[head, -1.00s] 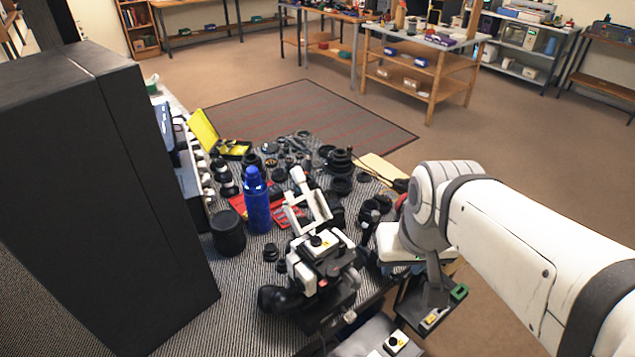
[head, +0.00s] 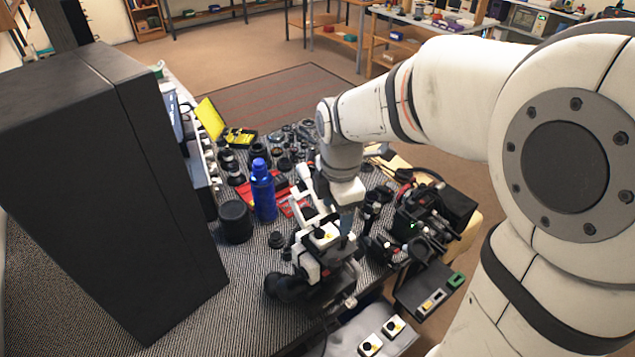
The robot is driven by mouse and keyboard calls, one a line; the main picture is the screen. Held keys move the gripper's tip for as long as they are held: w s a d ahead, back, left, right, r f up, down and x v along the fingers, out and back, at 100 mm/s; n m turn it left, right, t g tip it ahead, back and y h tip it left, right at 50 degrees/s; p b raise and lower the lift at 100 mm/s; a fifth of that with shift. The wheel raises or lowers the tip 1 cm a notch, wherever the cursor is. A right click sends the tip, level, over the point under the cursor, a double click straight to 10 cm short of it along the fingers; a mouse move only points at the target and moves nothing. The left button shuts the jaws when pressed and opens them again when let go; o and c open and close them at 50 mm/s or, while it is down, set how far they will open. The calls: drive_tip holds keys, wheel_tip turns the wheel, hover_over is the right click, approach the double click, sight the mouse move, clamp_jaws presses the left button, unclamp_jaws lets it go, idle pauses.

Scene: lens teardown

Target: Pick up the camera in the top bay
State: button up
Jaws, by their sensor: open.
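My gripper (head: 346,217) points down over the front part of the table, just behind and right of a white and black device (head: 322,246). Its fingers are small and partly lost against the clutter; it is open, and nothing shows in it. A black camera-like rig (head: 425,213) stands at the table's right side, right of my gripper. I cannot tell which thing is the camera of the task, and no top bay can be made out. The tall black cabinet (head: 110,190) at left shows only closed outer faces; any bays in it are hidden.
A blue bottle (head: 263,192) and a black cylinder (head: 235,221) stand left of my gripper. A yellow case (head: 211,119), red trays and several lens parts crowd the striped tabletop (head: 215,300). A dark tray with a green block (head: 428,290) sits at front right.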

sight(325, 234)
drive_tip(key=n, duration=0.1)
drive_tip(key=a, duration=0.1)
drive_tip(key=w+n, duration=0.1)
drive_tip(key=shift+a+f+n, duration=0.25)
drive_tip(key=shift+a+n, duration=0.05)
drive_tip(key=shift+a, duration=0.05)
drive_tip(key=shift+a+f, duration=0.1)
drive_tip(key=shift+f, duration=0.15)
wheel_tip(325, 234, down, 7)
drive_tip(key=shift+w+f+p, duration=0.15)
drive_tip(key=shift+f+p, duration=0.05)
drive_tip(key=shift+p, duration=0.8)
drive_tip(key=shift+c, duration=0.4)
drive_tip(key=c, duration=1)
